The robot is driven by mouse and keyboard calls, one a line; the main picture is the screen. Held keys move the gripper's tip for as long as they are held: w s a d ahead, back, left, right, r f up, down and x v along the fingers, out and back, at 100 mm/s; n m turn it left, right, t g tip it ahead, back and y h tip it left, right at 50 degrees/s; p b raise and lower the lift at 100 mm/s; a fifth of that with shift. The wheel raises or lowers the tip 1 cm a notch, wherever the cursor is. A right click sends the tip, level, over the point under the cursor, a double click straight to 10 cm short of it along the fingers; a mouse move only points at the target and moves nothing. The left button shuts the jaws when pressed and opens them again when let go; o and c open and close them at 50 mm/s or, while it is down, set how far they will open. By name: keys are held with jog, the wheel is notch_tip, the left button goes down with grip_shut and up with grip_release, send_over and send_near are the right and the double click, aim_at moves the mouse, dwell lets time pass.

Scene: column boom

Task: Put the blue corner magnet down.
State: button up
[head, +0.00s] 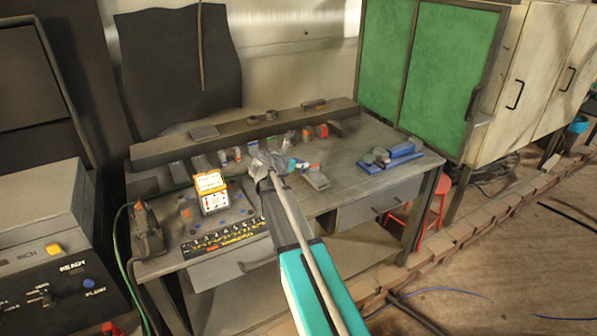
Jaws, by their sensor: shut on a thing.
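My gripper (281,166) is at the end of my outstretched arm, over the middle of the workbench (345,158). It is shut on a small blue piece (293,164), which I take to be the blue corner magnet. The piece shows at the right side of the gripper, with a red-orange patch beside it. The fingers and much of the magnet are too small and covered to make out. I cannot tell how high it is above the bench top.
A blue vise-like tool (392,156) lies on the bench's right side. A yellow-and-white box (211,192) and a black marked strip (222,237) are at the left. Several small items line the back. Bare bench top shows between the gripper and the blue tool.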

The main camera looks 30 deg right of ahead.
aim_at(298, 169)
jog(key=shift+w+d+f+b, duration=0.15)
jog(key=shift+w+f+b, duration=0.25)
jog(key=shift+f+b, duration=1.5)
jog(key=shift+f, duration=0.1)
jog(key=shift+f, duration=0.1)
jog(key=o, duration=1.3)
jog(key=shift+r, duration=0.25)
jog(key=p+v, duration=0.4)
jog(key=v, duration=0.6)
jog(key=shift+s+r, duration=0.15)
jog(key=shift+s, duration=0.05)
jog(key=shift+p+v, duration=0.3)
jog(key=shift+v, duration=0.55)
jog(key=shift+w, duration=0.1)
